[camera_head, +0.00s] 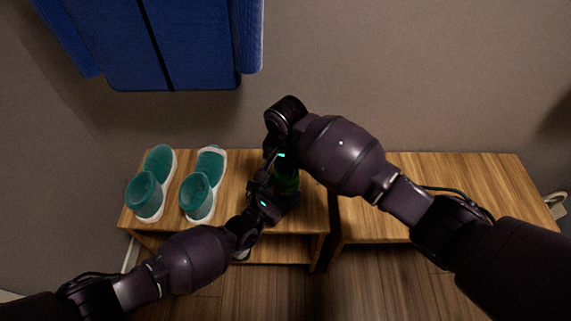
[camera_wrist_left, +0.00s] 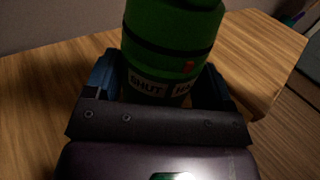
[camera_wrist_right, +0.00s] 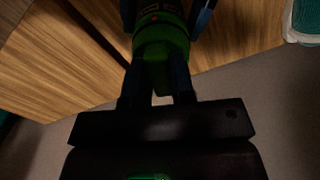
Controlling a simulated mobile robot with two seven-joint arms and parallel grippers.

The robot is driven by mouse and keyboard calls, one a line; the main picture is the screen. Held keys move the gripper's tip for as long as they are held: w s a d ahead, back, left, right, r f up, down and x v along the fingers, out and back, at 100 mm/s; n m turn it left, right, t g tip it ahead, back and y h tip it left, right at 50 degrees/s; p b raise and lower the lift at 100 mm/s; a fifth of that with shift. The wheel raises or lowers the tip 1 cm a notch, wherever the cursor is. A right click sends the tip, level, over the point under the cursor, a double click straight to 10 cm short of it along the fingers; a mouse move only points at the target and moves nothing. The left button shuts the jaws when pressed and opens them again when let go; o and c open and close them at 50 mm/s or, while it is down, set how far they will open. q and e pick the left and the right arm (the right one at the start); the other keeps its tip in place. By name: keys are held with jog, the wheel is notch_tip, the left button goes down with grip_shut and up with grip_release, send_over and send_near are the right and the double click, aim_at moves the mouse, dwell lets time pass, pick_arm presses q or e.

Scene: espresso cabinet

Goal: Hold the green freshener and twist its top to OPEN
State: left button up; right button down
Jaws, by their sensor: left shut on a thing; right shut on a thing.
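The green freshener (camera_head: 287,181) stands upright on the wooden bench, mostly hidden by my arms in the head view. In the left wrist view the freshener (camera_wrist_left: 172,40) shows a dark seam, a red mark and a white label reading "SHUT" with more letters beside it. My left gripper (camera_head: 280,203) is shut on its lower body from the front. My right gripper (camera_head: 283,160) reaches down from above and is shut on the green top (camera_wrist_right: 158,62). In the right wrist view one finger lies on each side of the top. The red mark sits to the right of "SHUT".
Two teal and white shoes (camera_head: 150,187) (camera_head: 203,185) stand on the bench (camera_head: 235,165) left of the freshener. A second wooden bench (camera_head: 470,175) is at the right, with a narrow gap between. A blue garment (camera_head: 185,45) hangs on the wall above.

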jog(key=n, duration=0.4)
jog(key=shift+d+n, duration=0.15)
jog(key=shift+n, duration=0.15)
jog(key=n, duration=0.3)
jog(key=shift+d+n, duration=0.1)
jog(key=shift+n, duration=0.3)
jog(key=n, duration=0.3)
jog(key=shift+n, duration=0.3)
jog(key=shift+w+d+n, duration=0.1)
jog(key=shift+w+n, duration=0.05)
jog(key=shift+n, duration=1.65)
jog(key=c, duration=1)
grip_release()
jog(key=shift+o, duration=0.2)
notch_tip(320, 180, up, 12)
